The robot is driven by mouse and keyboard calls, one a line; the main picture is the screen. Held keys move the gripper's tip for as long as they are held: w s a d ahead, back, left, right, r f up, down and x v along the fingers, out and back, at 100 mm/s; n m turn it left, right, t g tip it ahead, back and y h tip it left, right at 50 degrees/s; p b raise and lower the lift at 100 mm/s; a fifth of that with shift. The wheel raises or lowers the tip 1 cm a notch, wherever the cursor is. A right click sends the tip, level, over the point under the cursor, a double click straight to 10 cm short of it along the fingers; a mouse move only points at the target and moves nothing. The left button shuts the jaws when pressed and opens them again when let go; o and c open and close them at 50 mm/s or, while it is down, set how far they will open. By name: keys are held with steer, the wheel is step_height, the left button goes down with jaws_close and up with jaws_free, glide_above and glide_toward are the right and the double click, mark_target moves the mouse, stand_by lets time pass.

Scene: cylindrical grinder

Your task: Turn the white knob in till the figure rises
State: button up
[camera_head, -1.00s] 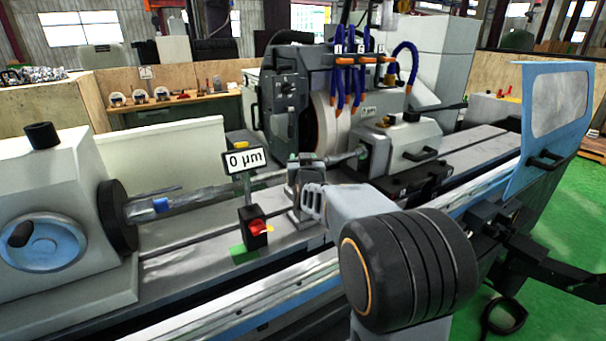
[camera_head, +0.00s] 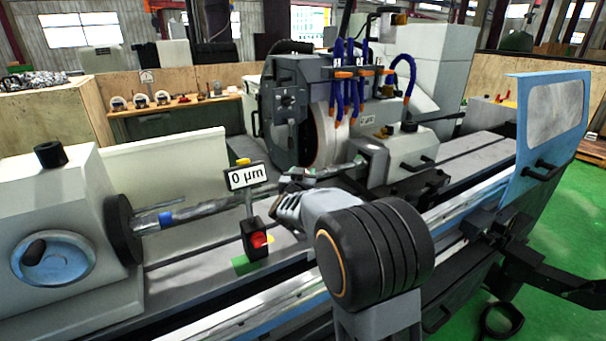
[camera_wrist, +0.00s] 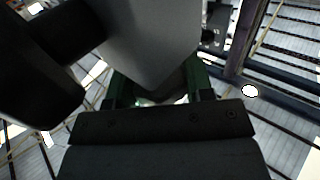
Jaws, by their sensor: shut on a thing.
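The white display (camera_head: 246,176) reads 0 µm on its post above the workpiece bed. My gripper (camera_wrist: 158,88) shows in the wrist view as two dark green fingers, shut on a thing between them. A pale sliver of the white knob (camera_wrist: 182,99) shows there; a large grey part covers most of the rest. In the head view my arm reaches to the steady rest on the shaft (camera_head: 205,209), right of the display, and hides the knob and fingertips.
A black box with a red button (camera_head: 259,240) stands under the display. The workhead with its chuck (camera_head: 121,229) is at the left. The grinding wheel (camera_head: 323,138) and tailstock (camera_head: 398,152) are behind my arm. A blue guard (camera_head: 545,135) stands at the right.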

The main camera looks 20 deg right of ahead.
steer(key=o, duration=0.9)
steer(key=shift+o, duration=0.2)
steer(key=b+v, duration=0.1)
steer(key=v, duration=1.2)
steer(key=shift+s+a+b, duration=0.2)
steer(key=shift+s+b, duration=0.15)
